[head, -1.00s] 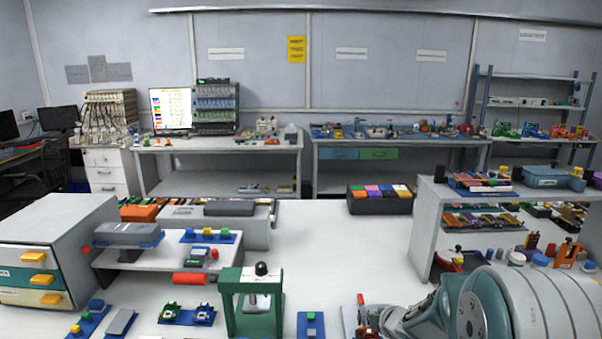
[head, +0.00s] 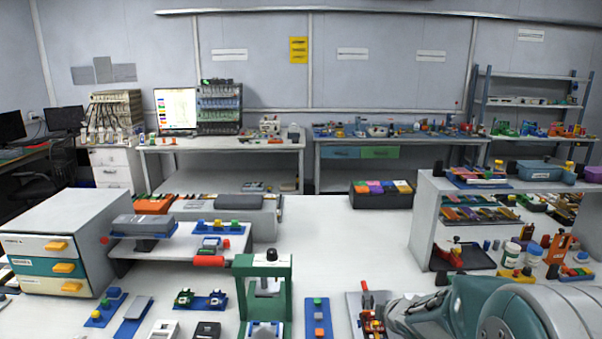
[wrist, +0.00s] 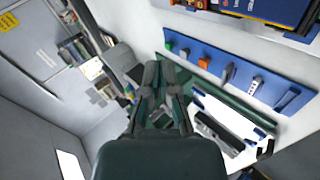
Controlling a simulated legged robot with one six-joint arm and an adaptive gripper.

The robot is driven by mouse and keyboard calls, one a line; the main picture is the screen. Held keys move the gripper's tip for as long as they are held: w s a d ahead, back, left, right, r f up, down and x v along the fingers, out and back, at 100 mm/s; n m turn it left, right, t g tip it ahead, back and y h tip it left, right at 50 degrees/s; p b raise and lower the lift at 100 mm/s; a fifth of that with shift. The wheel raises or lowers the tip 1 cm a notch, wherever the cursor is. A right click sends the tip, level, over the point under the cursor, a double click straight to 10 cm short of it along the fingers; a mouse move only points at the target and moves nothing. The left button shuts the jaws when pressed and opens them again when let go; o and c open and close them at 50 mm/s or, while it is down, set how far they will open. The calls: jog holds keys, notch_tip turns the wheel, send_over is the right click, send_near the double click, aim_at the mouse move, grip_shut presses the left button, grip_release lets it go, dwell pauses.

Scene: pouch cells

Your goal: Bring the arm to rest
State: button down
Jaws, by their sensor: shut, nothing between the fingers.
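My gripper (wrist: 162,95) shows in the wrist view with its two dark green fingers close together and nothing between them. It points over the white worktop, away from any object that it touches. In the head view, my arm comes in at the lower right, and the fingertips cannot be made out there. A green press frame (head: 264,290) with a dark knob stands left of my arm. A blue strip with small coloured blocks (head: 318,318) lies between the press and my arm, and a blue strip with coloured blocks (wrist: 240,72) shows in the wrist view.
A grey drawer cabinet (head: 62,235) stands at the left. A low shelf (head: 150,250) sits beside it. A grey shelf unit (head: 425,215) stands at the right, close behind my arm. A dark bin of coloured packs (head: 380,200) stands at the back. The middle worktop is clear.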

jog(key=s+r+m+g+h, duration=0.1)
jog(key=s+r+m+h, duration=0.2)
jog(key=s+r+m, duration=0.75)
jog(key=s+a+r+m+g+y, duration=0.1)
jog(key=s+a+m, duration=0.1)
jog(key=s, duration=0.8)
jog(key=s+a+m+g+y, duration=0.1)
jog(key=s+m, duration=0.3)
jog(key=s, duration=0.5)
jog(key=shift+s+a+r+g, duration=0.35)
jog(key=shift+a+g, duration=0.35)
jog(key=shift+a, duration=0.05)
